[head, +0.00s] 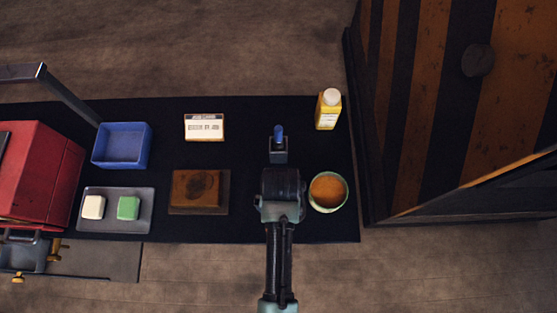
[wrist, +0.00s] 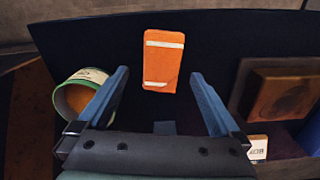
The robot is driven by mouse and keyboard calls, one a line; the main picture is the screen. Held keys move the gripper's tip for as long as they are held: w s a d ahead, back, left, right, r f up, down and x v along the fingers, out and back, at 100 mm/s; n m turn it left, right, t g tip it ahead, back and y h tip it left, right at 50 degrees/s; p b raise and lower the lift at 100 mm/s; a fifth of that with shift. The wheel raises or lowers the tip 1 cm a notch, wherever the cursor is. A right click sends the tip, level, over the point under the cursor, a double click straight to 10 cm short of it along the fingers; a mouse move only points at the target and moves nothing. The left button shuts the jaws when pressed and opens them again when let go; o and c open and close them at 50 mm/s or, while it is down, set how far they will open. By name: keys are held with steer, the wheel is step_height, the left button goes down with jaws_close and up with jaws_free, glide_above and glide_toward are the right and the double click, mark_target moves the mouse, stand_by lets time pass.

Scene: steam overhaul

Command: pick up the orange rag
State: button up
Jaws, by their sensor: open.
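The orange rag (wrist: 163,60) lies flat on the black table top in the wrist view. It is a folded rectangle with two pale stripes. My gripper (wrist: 160,76) is open and empty, its two fingers spread to either side of the rag's near end in the picture. I cannot tell how high the fingertips are above it.
A green-rimmed cup (head: 328,192) with orange contents stands right of my arm, a brown wooden block (head: 199,192) left. A striped cabinet (head: 440,100) rises at right.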

step_height(320, 180, down, 5)
steer(key=shift+a+r, duration=0.1)
steer(key=shift+a, duration=0.05)
steer(key=shift+w, duration=0.1)
steer(key=c, duration=1.3)
step_height(320, 180, up, 10)
steer(key=p, duration=0.1)
